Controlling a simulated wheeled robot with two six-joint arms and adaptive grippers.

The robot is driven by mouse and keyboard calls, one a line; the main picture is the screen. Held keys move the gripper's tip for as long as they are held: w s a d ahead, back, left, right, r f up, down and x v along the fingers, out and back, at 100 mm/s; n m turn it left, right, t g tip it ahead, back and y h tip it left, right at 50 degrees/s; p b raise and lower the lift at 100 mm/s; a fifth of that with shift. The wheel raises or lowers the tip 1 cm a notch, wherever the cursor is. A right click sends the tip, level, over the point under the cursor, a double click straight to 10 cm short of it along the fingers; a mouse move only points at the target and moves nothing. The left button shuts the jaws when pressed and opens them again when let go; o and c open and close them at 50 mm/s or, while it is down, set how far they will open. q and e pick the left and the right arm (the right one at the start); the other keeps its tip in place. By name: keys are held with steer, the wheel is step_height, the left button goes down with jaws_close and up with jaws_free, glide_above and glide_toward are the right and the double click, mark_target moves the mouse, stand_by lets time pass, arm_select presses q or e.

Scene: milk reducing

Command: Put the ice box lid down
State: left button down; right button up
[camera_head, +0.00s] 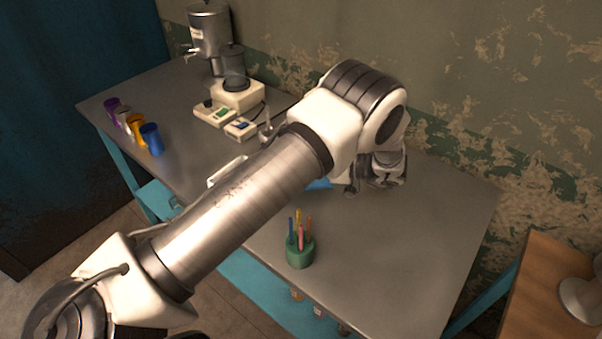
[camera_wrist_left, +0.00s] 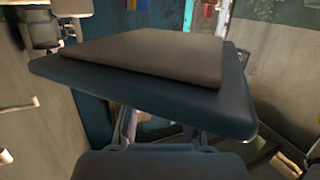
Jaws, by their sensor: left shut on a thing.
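My left arm reaches across the table from the left, and its gripper (camera_head: 374,174) is above the right half of the tabletop. In the left wrist view, the ice box lid (camera_wrist_left: 150,60) is a broad dark slab with a raised grey top and blue-grey rim. It fills the middle of that view, and my left gripper (camera_wrist_left: 160,130) is shut on its near edge. In the head view the lid is mostly or wholly hidden by my arm. A small blue patch (camera_head: 319,184) shows under the arm; I cannot tell what it belongs to. My right gripper is not in view.
A green cup of colored sticks (camera_head: 300,252) stands near the front table edge. Several colored cups (camera_head: 151,138) stand at the left. A white appliance (camera_head: 237,93) and a metal canister (camera_head: 209,40) stand at the back. The right side of the grey table (camera_head: 430,230) is clear.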

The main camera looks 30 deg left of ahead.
arm_select(q)
steer(key=f, duration=0.3)
steer(key=w+a+f, duration=0.1)
steer(key=f, duration=0.1)
steer(key=shift+w+p, duration=0.1)
steer(key=shift+p, duration=0.25)
steer(key=shift+s+d+r, duration=0.1)
steer(key=shift+s+d, duration=0.2)
steer(key=shift+b, duration=0.3)
steer(key=shift+f, duration=0.3)
steer(key=c, duration=1)
jaws_free()
steer(key=shift+w+a+f, duration=0.1)
steer(key=shift+w+f, duration=0.05)
steer(key=shift+w, duration=0.05)
steer(key=shift+s, duration=0.1)
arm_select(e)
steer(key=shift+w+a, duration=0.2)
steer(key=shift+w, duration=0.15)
arm_select(q)
steer(key=shift+r, duration=0.2)
